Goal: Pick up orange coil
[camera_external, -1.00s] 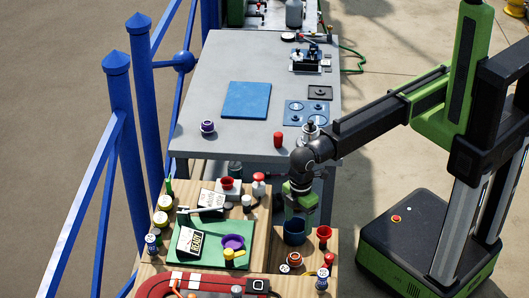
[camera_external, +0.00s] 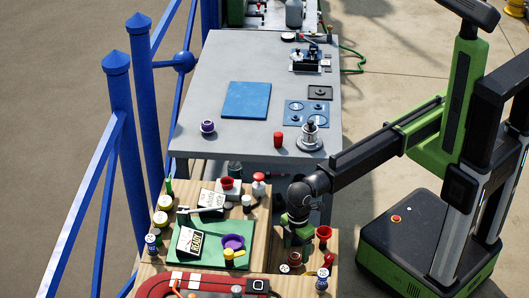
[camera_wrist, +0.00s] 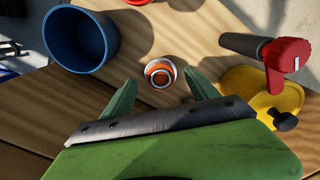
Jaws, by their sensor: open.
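The orange coil (camera_wrist: 160,72) is a small round orange-and-white piece on the wooden table. In the wrist view it sits between the tips of my two green fingers, with space on both sides. My gripper (camera_wrist: 159,80) is open and empty. In the external view my gripper (camera_external: 297,240) hangs over the right part of the wooden table, just behind the coil (camera_external: 295,258), whose upper part is partly covered. The height of the fingertips above the table is hard to tell.
A blue cup (camera_wrist: 82,40) stands left of the coil in the wrist view. A yellow piece (camera_wrist: 268,88) and a red-handled tool (camera_wrist: 287,62) lie to the right. In the external view a red funnel-like cup (camera_external: 323,232) and a blue-and-white bottle (camera_external: 321,281) stand nearby.

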